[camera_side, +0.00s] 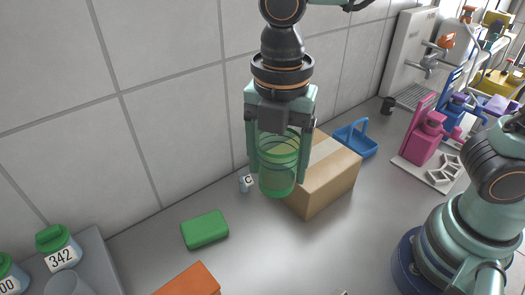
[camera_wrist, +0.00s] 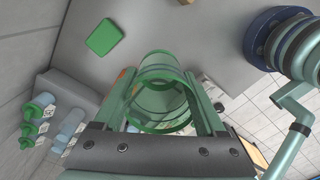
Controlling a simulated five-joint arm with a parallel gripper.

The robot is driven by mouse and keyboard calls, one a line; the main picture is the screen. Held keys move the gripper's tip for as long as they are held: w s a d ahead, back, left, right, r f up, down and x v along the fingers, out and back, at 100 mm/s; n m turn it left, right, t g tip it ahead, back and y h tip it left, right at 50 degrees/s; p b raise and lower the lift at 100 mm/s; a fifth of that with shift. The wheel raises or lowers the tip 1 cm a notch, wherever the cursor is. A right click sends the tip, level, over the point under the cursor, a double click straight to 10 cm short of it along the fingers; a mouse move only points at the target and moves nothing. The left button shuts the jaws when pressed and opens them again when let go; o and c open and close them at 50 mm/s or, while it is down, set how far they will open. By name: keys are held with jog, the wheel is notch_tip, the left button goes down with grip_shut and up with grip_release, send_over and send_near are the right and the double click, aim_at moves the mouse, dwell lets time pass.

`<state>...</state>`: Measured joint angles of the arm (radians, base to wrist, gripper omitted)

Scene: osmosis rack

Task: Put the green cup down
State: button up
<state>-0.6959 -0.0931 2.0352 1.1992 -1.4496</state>
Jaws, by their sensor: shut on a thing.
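The green cup (camera_side: 278,172) is see-through and upright in the side view, held between the two fingers of my gripper (camera_side: 278,160). My gripper is shut on it, and the cup appears to be above the grey bench (camera_side: 262,238). In the wrist view the cup (camera_wrist: 160,92) sits between the fingers of my gripper (camera_wrist: 163,100), with its open round end showing. The cup hides part of a cardboard box in the side view.
The cardboard box (camera_side: 330,178) stands just behind and right of the cup. A green block (camera_side: 205,229), an orange block (camera_side: 188,281) and a small vial marked C (camera_side: 246,183) are nearby. Labelled bottles (camera_side: 59,247) stand at left. A blue basket (camera_side: 356,139) is behind. The front middle bench is mostly clear.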

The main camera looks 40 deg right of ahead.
jog(key=w+d+r+m, duration=0.1)
jog(key=w+d+m, duration=0.3)
jog(key=w+d, duration=0.55)
jog(key=w+d+m, duration=0.4)
jog(key=w+d, duration=0.3)
jog(key=d, duration=0.6)
jog(key=s+d+f+m, duration=0.1)
jog(key=s+d+m, duration=0.25)
jog(key=d, duration=1.25)
jog(key=s+d+m, duration=0.3)
jog(key=d+m, duration=0.1)
jog(key=d, duration=1.3)
jog(key=f, duration=2)
jog(key=shift+w+a, duration=0.15)
jog(key=shift+w, duration=0.05)
jog(key=shift+f, duration=0.1)
jog(key=o, duration=1.2)
jog(key=shift+o, duration=0.2)
